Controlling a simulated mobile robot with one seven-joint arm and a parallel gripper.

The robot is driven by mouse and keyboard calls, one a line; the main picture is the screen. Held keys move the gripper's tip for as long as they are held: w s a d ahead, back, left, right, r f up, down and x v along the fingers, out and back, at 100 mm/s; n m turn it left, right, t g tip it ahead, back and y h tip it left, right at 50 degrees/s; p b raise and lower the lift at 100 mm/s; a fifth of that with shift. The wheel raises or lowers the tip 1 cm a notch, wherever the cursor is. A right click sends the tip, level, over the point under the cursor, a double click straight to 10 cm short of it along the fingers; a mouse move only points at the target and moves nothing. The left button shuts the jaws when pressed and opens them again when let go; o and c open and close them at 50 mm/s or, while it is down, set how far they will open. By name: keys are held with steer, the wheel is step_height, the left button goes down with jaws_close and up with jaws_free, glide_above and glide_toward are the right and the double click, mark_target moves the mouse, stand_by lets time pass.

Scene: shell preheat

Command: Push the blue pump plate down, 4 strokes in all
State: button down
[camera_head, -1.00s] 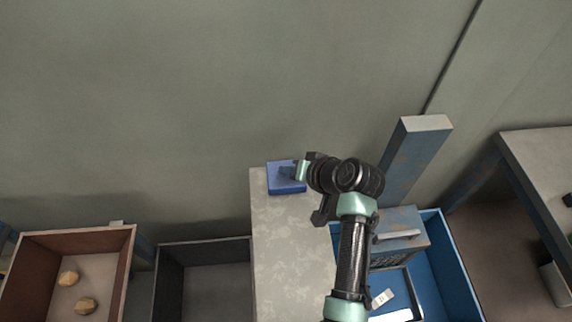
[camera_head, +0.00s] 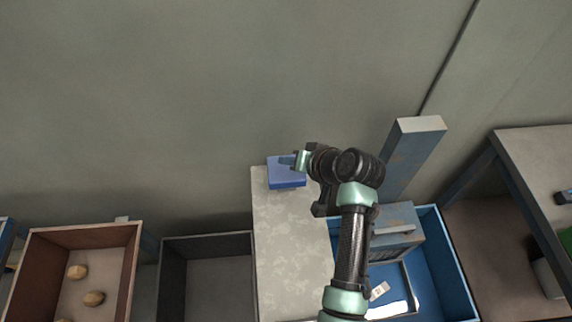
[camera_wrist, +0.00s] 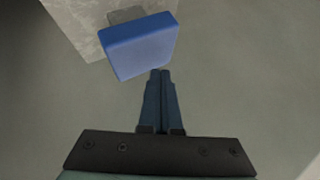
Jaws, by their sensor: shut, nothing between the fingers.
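The blue pump plate (camera_head: 287,179) sits at the far end of the pale stone counter, seen in the head view. In the wrist view the plate (camera_wrist: 143,45) shows as a blue block with a grey post (camera_wrist: 126,14) behind it, standing off the counter. My gripper (camera_head: 283,161) is at the plate's far edge in the head view. In the wrist view its fingers (camera_wrist: 160,73) are shut and empty, tips just beside the plate's edge. I cannot tell whether they touch it.
The speckled counter (camera_head: 285,250) is otherwise clear. A brown crate (camera_head: 135,250) with several tan lumps and an empty dark bin (camera_head: 172,270) stand left. A blue bin (camera_head: 455,262) with a grey-blue box (camera_head: 400,225) is right, near a tall post (camera_head: 415,150).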

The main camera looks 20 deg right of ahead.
mark_target(288, 172)
steer(key=shift+r+p, duration=1.85)
steer(key=shift+r, duration=0.5)
stand_by(0.6)
